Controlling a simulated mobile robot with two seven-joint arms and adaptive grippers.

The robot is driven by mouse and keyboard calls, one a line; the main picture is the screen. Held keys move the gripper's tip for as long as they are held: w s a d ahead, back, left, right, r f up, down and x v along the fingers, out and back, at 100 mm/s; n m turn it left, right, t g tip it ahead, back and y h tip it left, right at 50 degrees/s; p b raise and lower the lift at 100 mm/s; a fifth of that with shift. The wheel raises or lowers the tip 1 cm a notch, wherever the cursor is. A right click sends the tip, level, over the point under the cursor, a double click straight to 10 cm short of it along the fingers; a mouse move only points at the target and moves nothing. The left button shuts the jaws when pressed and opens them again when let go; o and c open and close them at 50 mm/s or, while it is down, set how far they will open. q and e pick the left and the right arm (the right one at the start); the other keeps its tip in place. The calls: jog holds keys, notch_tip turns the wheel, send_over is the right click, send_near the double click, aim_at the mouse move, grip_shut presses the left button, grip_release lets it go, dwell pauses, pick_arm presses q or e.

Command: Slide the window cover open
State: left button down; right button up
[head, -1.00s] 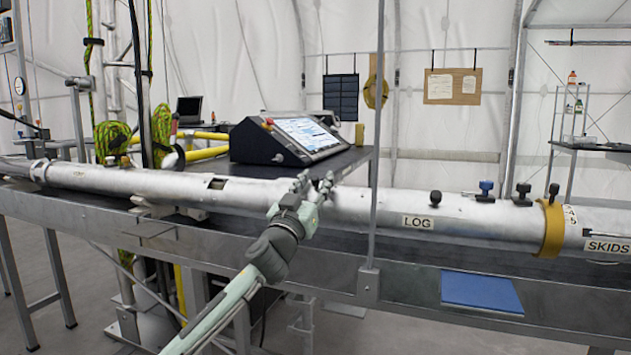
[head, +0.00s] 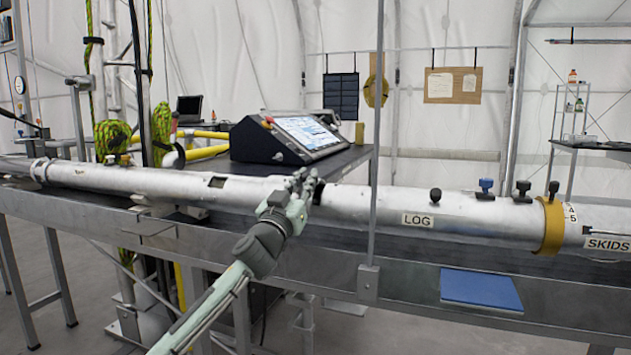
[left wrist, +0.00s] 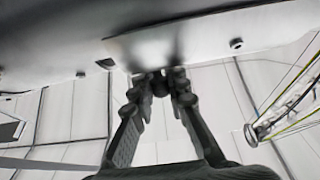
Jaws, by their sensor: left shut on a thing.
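A long silver tube (head: 360,205) lies across the head view on a metal bench. A small dark window opening (head: 216,182) shows in its upper side, left of my left gripper (head: 304,182). In the left wrist view, a shiny curved plate (left wrist: 150,45), which looks like the window cover, lies on the tube. My left gripper (left wrist: 160,80) is shut on a dark knob (left wrist: 158,84) at the plate's lower edge, one finger on each side. The fingers partly hide the knob. In the head view the gripper hides it. My right gripper is not in view.
A thin upright pole (head: 376,120) stands in front of the tube, right of my gripper. A console with a screen (head: 290,137) sits behind the tube. Several dark knobs, including one near the LOG label (head: 435,195), and a yellow collar (head: 552,226) are farther right.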

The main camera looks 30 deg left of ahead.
aim_at(265, 186)
pick_arm(q)
jog(key=a, duration=0.2)
jog(key=s+a, duration=0.1)
jog(key=a, duration=0.4)
jog(key=shift+s+a+f, duration=0.1)
jog(key=shift+s+a, duration=0.25)
jog(key=shift+s, duration=0.05)
jog(key=shift+s+a+p, duration=0.25)
jog(key=shift+a+p, duration=0.05)
jog(key=shift+a, duration=0.9)
jog(key=c, duration=1.5)
grip_release()
jog(key=shift+s, duration=0.1)
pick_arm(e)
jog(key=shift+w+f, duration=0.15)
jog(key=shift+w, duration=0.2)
pick_arm(q)
jog(key=shift+o, duration=0.2)
jog(key=v, duration=1.2)
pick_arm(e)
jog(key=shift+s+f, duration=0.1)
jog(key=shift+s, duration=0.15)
